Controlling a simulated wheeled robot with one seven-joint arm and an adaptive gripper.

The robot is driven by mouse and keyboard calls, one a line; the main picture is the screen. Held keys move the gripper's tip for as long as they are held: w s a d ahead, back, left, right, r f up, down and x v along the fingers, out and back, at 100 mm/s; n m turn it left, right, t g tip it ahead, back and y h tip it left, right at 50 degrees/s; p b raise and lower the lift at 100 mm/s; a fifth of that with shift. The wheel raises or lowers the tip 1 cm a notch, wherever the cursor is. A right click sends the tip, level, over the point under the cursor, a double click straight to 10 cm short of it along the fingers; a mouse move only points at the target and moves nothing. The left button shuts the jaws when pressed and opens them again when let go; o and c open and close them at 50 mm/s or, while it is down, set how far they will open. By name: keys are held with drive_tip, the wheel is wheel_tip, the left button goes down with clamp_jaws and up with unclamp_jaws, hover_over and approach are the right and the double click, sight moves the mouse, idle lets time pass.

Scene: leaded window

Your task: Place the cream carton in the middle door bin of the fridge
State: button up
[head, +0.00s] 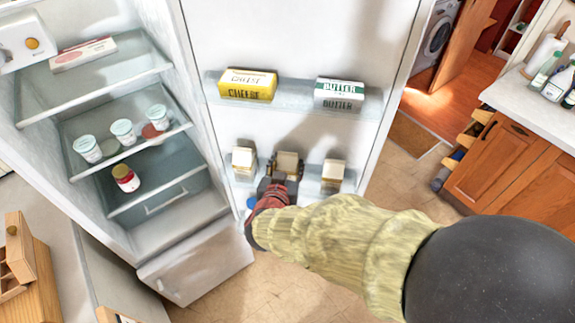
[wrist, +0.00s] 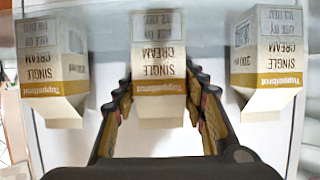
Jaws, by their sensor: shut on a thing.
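My gripper (head: 285,170) is shut on a cream carton (head: 288,159), white and tan with a gold band, at the open fridge door. In the wrist view this carton (wrist: 158,50) reads "Single Cream" and stands between the two fingers (wrist: 161,90). It is in line with the door bin (head: 313,187), the lower of two bins plainly in view. Two like cartons flank it there, one on the left (head: 243,160) and one on the right (head: 333,171), with gaps between. My gripper hides the held carton's lower part, so I cannot tell whether it rests on the bin floor.
The upper bin (head: 300,98) holds a yellow cheese box (head: 247,85) and a butter box (head: 339,95). Fridge shelves at left hold several white pots and a red-and-yellow jar (head: 125,178). A wooden counter unit (head: 510,165) stands at right, with open floor between.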

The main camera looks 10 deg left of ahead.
drive_tip(key=o, duration=1.3)
drive_tip(key=shift+f, duration=0.15)
drive_tip(key=shift+o, duration=0.6)
drive_tip(key=shift+r, duration=0.25)
drive_tip(key=p+v, duration=0.2)
drive_tip(key=v, duration=1)
drive_tip(key=shift+p, duration=0.35)
drive_tip(key=shift+f, duration=0.1)
